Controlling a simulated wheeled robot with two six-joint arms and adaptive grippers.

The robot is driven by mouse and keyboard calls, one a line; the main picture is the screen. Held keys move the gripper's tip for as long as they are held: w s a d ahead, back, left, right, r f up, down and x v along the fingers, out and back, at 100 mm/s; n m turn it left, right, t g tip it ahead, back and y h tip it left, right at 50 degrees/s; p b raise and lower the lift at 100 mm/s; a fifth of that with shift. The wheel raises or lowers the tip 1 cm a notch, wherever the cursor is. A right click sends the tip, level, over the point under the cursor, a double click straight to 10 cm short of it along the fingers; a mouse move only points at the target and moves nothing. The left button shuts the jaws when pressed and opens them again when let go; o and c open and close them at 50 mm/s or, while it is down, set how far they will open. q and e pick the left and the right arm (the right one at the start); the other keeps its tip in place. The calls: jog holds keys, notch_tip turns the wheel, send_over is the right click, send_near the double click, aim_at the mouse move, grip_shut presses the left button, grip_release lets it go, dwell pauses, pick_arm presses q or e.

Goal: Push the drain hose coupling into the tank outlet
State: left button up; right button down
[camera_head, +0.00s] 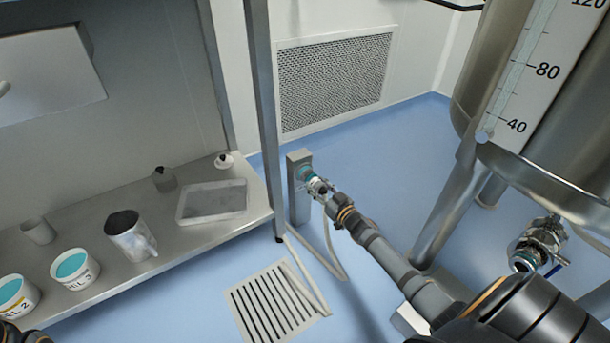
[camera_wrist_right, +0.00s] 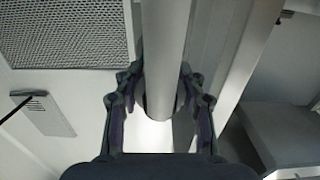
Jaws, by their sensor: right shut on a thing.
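The drain hose coupling (camera_head: 309,174) shows as a teal-ringed piece at the top of a short grey post, mostly hidden by my right gripper (camera_head: 319,187). That gripper is shut on it. In the right wrist view the fingers (camera_wrist_right: 160,100) stand on both sides of a smooth grey tube (camera_wrist_right: 165,45). The pale hose (camera_head: 334,258) hangs below the gripper and loops down to the floor. The tank outlet (camera_head: 522,262) is an open metal end on a valve under the steel tank (camera_head: 490,100), at right, well apart from the coupling.
The grey post (camera_head: 297,212) stands beside a steel bench (camera_head: 90,283) bearing cups, a jug (camera_head: 130,238) and a tray (camera_head: 183,218). A floor drain grate (camera_head: 275,305) lies in front. A tank leg (camera_head: 450,205) stands between post and outlet.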

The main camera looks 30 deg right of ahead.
aim_at(322, 189)
jog(key=shift+s+r+p, duration=0.1)
jog(key=shift+s+p, duration=0.3)
jog(key=shift+s, duration=0.8)
jog(key=shift+s+d+r+p, duration=0.1)
jog(key=shift+s+r+p, duration=0.05)
jog(key=shift+s+p, duration=1.25)
jog(key=shift+p, duration=0.25)
jog(key=shift+s+d, duration=0.1)
jog(key=shift+s, duration=0.25)
jog(key=shift+s+f, duration=0.2)
